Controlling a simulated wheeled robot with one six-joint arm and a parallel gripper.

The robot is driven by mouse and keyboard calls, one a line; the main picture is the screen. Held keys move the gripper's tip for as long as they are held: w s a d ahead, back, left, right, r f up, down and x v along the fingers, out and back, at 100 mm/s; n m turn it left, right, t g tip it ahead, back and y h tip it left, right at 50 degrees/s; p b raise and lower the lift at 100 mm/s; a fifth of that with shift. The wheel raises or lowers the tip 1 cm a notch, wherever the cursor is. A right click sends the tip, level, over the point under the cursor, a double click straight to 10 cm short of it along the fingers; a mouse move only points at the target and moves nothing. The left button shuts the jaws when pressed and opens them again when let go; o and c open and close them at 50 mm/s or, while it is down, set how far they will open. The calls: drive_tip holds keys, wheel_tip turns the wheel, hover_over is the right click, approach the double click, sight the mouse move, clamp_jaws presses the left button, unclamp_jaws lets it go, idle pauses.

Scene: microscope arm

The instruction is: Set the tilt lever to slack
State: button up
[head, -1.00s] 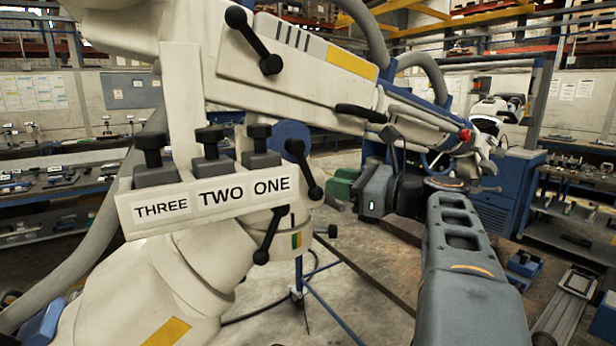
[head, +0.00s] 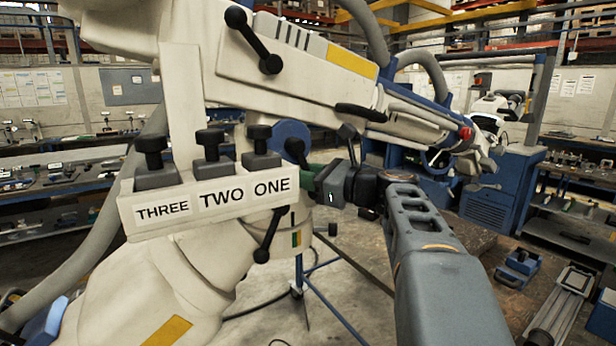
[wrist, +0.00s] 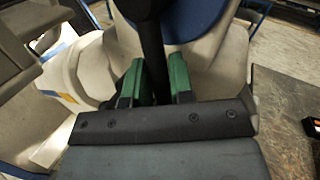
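Several black ball-ended levers sit on the white microscope arm (head: 240,190); no visible label says which is the tilt lever. One lever (head: 294,148) is right of the ONE label, its lower end hidden behind my gripper. Another lever (head: 269,236) slants below the labels, and a third (head: 253,40) is at the top. My gripper (head: 318,184) is level with the lever beside ONE. In the wrist view, a black lever (wrist: 153,48) runs between my gripper's green-padded fingers (wrist: 156,82). They appear open around it; contact is unclear.
Black knobs (head: 211,140) stand on clamps above the THREE, TWO and ONE labels, close left of my gripper. A long white arm section (head: 310,85) passes above it. A blue cabinet (head: 490,205) and workbenches stand farther back.

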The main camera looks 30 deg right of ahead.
clamp_jaws()
drive_tip(key=n, duration=0.1)
drive_tip(key=d+r+n+g+h+p, duration=0.1)
drive_tip(key=d+n+p, duration=0.1)
drive_tip(key=n, duration=0.1)
drive_tip(key=shift+w+d+r+g+h, duration=0.15)
drive_tip(key=shift+d+r+g+h, duration=0.15)
drive_tip(key=shift+r+h, duration=0.1)
drive_tip(key=shift+w+d+r+n+g+h+p, duration=0.15)
drive_tip(key=shift+d+r+n+h+p, duration=0.15)
drive_tip(key=shift+r+n+h, duration=0.35)
drive_tip(key=shift+s+d+r+n+g+h+p, duration=0.1)
drive_tip(key=shift+d+r+n+g+h+p, duration=0.25)
drive_tip(key=shift+n, duration=0.6)
drive_tip(key=shift+w+d+r+n+h+p, duration=0.15)
drive_tip(key=shift+r+n+h+p, duration=0.35)
drive_tip(key=shift+n, duration=0.3)
drive_tip(key=shift+s+r, duration=0.1)
drive_tip(key=shift+o, duration=0.7)
unclamp_jaws()
